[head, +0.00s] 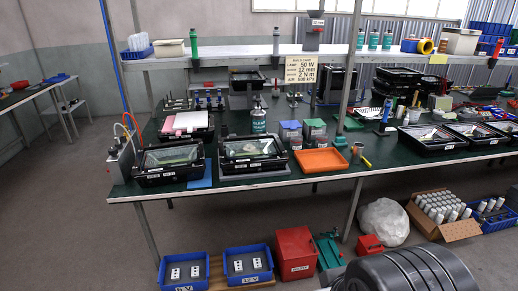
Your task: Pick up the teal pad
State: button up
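I cannot make out a clearly teal pad in the head view. A flat blue pad (203,173) lies on the dark green bench top between two black floodlight housings. Its colour looks more blue than teal, and the right housing stands close beside it. The left floodlight housing (168,178) and the right floodlight housing (252,149) sit along the front edge. Pale pink and white foam pieces (188,121) lie on a black housing behind them.
An orange tray (320,161) lies right of the housings, with a cup near it. A clear bottle (258,120) and small boxes (291,135) stand behind. A shelf (240,56) on posts overhangs the bench. Blue bins (188,271) and a red box (295,252) sit on the floor.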

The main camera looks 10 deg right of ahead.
aim_at(339, 141)
jog(key=i+l+z, duration=0.15)
jog(key=i+l, duration=0.25)
jog(key=i+l+z, duration=0.15)
jog(key=i+l, duration=0.3)
jog(key=i+l+z, duration=0.15)
jog(key=i+l, duration=0.35)
jog(key=i+l+z, duration=0.1)
jog(key=i+l, duration=0.2)
jog(key=i, duration=0.2)
jog(key=i+l+z, duration=0.15)
jog(key=i+l, duration=0.15)
jog(key=i, duration=0.2)
jog(key=i+l+z, duration=0.15)
jog(key=i, duration=0.35)
jog(key=l, duration=0.1)
